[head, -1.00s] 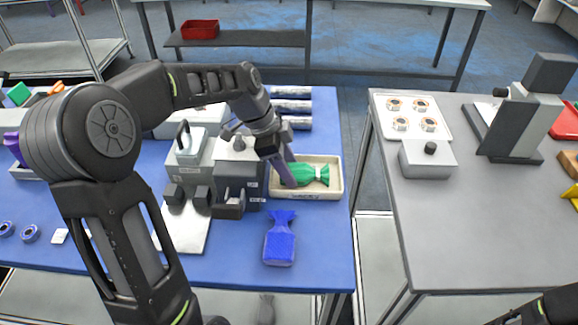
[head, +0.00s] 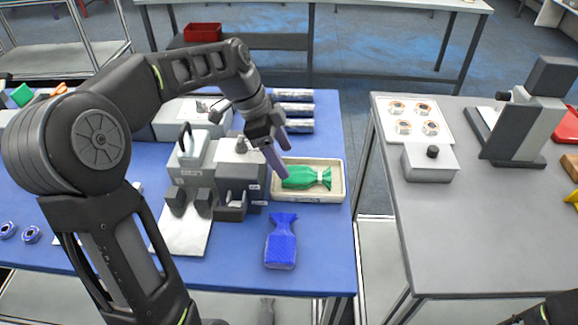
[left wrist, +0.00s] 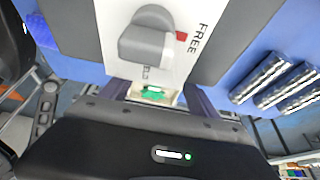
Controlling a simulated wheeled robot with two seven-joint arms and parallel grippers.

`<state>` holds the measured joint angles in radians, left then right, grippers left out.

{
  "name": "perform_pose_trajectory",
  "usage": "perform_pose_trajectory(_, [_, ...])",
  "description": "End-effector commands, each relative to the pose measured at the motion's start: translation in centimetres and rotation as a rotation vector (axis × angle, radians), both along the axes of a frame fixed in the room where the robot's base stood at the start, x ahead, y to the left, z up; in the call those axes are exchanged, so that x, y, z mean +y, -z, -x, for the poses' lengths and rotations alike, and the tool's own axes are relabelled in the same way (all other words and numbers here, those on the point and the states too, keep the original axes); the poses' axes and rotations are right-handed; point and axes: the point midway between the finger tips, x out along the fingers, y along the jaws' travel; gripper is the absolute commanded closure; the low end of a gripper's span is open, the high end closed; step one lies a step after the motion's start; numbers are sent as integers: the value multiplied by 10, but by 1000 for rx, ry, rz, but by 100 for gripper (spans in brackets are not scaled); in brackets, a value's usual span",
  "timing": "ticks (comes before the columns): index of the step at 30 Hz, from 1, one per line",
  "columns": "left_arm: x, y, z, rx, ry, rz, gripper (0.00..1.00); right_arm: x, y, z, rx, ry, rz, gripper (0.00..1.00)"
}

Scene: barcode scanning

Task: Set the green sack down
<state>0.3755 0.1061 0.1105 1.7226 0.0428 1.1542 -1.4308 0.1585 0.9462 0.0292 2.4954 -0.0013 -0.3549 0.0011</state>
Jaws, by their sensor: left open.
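My right gripper does not show; only a dark part of my own body is at the lower right.
Grey machines (head: 241,180) stand just left of the tray. A blue sack (head: 281,244) lies in front of it. Several metallic cylinders (head: 294,109) lie behind it. A gap separates the blue table from the grey table (head: 470,230), which carries a grey box (head: 430,163) and a stand (head: 518,120).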

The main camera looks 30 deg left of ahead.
Motion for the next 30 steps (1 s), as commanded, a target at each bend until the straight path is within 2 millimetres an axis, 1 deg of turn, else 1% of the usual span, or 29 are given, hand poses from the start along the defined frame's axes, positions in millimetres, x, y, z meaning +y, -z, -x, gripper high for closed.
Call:
perform_pose_trajectory(1, [4,-11,1,-4,-2,-1,30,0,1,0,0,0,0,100])
perform_pose_trajectory(3, [9,-25,3,-5,-1,-1,30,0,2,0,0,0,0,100])
perform_pose_trajectory(6, [15,-42,7,-3,0,0,30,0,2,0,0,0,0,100])
perform_pose_trajectory(9, [20,-54,9,-2,0,0,30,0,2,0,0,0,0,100])
perform_pose_trajectory(12, [22,-60,11,-1,1,-1,30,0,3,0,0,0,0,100])
perform_pose_trajectory(30, [23,-62,11,0,1,0,30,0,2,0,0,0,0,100])
